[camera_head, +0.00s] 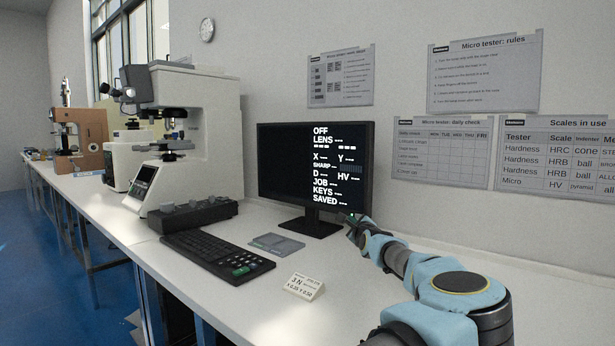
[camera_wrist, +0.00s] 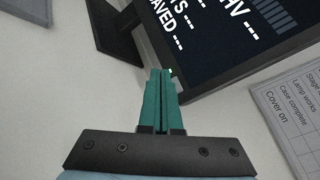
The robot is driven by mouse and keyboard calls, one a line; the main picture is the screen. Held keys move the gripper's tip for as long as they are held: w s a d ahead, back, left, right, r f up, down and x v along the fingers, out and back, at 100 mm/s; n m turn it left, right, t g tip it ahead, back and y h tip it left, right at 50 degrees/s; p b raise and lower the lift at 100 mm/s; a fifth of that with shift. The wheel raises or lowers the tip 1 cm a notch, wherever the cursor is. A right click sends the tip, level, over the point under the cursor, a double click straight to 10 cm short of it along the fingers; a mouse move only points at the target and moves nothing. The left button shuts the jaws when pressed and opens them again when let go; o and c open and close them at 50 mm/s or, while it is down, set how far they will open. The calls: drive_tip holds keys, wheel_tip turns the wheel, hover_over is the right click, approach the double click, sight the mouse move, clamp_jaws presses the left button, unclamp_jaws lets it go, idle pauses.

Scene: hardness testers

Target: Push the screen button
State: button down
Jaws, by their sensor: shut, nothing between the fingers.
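The black monitor (camera_head: 283,170) stands on the bench, its screen lit with white text such as "OFF", "LENS" and "SAVED". My gripper (camera_head: 352,219) is at the monitor's lower right corner. In the wrist view my gripper (camera_wrist: 161,73) has its two teal fingers shut together and empty, the tips over the lower edge of the monitor (camera_wrist: 215,75). A small bright spot shows beside the tips on that edge. I cannot make out the button itself or tell whether the tips touch the frame.
A black keyboard (camera_head: 217,256), a grey flat pad (camera_head: 276,244) and a small white label card (camera_head: 304,287) lie on the white bench (camera_head: 262,310). A large white tester (camera_head: 185,125) stands left of the monitor. Paper charts (camera_head: 443,150) hang on the wall behind my arm.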

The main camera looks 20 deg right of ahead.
drive_tip(key=s+a+p, duration=0.1)
drive_tip(key=a+p, duration=0.1)
drive_tip(key=s+a+p, duration=0.2)
drive_tip(key=p, duration=0.1)
idle(0.4)
